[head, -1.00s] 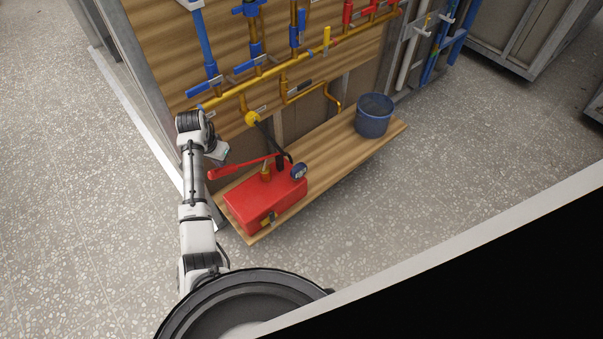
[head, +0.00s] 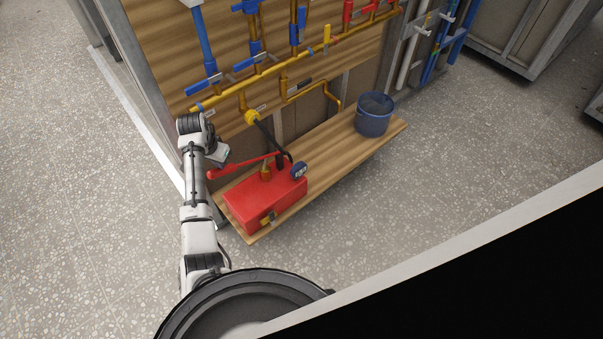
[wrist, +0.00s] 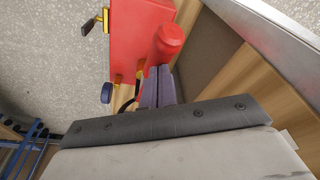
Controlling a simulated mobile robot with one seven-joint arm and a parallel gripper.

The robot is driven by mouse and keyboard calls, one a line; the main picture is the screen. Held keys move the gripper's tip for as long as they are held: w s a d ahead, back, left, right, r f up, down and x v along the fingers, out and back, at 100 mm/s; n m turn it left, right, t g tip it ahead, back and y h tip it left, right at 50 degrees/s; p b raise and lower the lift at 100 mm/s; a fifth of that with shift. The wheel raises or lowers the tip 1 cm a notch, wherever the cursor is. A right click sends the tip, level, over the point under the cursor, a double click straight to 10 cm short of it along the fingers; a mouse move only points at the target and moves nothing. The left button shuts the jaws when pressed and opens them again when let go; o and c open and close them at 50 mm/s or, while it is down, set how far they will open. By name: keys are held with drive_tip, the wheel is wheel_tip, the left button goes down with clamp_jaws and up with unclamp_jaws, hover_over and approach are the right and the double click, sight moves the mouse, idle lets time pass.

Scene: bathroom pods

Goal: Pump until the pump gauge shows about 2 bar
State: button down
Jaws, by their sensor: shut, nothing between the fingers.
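The red pump (head: 262,203) stands on the wooden board, with a red lever (head: 238,164) reaching left from its brass post. The lever's thick red grip shows close up in the wrist view (wrist: 167,43). The round blue-rimmed gauge (head: 299,170) sits at the pump's right back corner; its dial is too small to read. In the wrist view the gauge (wrist: 106,93) is edge-on. My gripper (head: 219,157) is shut and empty, just above the lever's grip end. Its fingers (wrist: 160,84) appear close to the grip; I cannot tell whether they touch.
A black hose (head: 268,135) runs from the pump to a yellow fitting on the pipe wall. A dark blue bucket (head: 374,116) stands on the board (head: 335,158) to the right. Brass pipes and blue valves (head: 254,55) line the wall behind. Speckled floor is clear in front.

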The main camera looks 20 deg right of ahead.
drive_tip(key=s+a+b+x, duration=0.15)
drive_tip(key=b+x, duration=0.35)
drive_tip(key=x, duration=0.5)
drive_tip(key=p+v, duration=0.3)
drive_tip(key=w+d+p+v, duration=0.1)
drive_tip(key=p+v, duration=0.6)
drive_tip(key=v, duration=0.1)
drive_tip(key=shift+w+d+r+p, duration=0.3)
drive_tip(key=shift+r+p, duration=0.1)
drive_tip(key=shift+f, duration=0.25)
drive_tip(key=s+a+b+x, duration=0.2)
drive_tip(key=b+x, duration=0.6)
drive_tip(key=x, duration=0.3)
drive_tip(key=r+p, duration=1)
drive_tip(key=r, duration=0.1)
drive_tip(key=shift+w+d+r+p, duration=0.15)
drive_tip(key=shift+d+p, duration=0.1)
drive_tip(key=shift+p, duration=0.15)
